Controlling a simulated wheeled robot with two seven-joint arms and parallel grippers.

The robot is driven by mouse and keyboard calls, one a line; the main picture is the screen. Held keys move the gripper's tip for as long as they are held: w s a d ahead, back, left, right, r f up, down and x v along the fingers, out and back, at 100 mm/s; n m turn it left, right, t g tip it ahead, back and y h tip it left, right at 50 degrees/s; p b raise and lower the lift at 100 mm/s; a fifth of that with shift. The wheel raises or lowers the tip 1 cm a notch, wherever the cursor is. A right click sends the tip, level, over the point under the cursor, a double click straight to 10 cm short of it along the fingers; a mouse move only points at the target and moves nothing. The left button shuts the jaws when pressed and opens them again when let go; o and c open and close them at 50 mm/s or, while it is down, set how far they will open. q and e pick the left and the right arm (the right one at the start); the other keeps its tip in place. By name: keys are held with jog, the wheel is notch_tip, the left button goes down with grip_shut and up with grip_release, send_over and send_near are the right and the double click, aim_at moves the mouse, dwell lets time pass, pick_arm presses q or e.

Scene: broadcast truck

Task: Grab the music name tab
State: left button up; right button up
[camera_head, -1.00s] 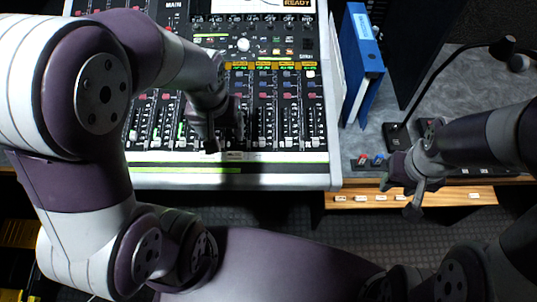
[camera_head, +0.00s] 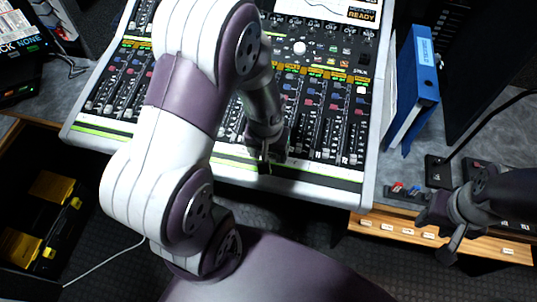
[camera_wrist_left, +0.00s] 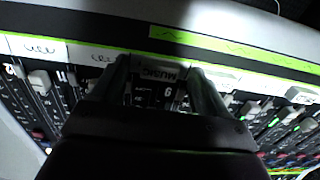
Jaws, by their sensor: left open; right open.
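The music name tab (camera_wrist_left: 166,71) is a small pale label reading "MUSIC" upside down in the left wrist view. It lies in the label strip along the front edge of the mixing console (camera_head: 330,188). My left gripper (camera_wrist_left: 160,72) is open, with one finger on each side of the tab. Whether the fingers touch it, I cannot tell. In the head view the left gripper (camera_head: 266,158) is at the console's front edge, and it hides the tab there. My right gripper (camera_head: 447,236) is open and empty near the wooden ledge at the right.
Other handwritten labels (camera_wrist_left: 38,46) lie beside the tab, with faders (camera_wrist_left: 250,108) next to the strip. A blue binder (camera_head: 416,85) stands right of the console. A wooden ledge (camera_head: 385,226) with small white tags is at the right. A yellow-and-black case (camera_head: 48,215) sits lower left.

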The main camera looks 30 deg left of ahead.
pick_arm(q)
jog(key=shift+d+r, duration=0.1)
jog(key=shift+c, duration=1.3)
jog(key=c, duration=0.9)
jog(key=shift+o, duration=0.2)
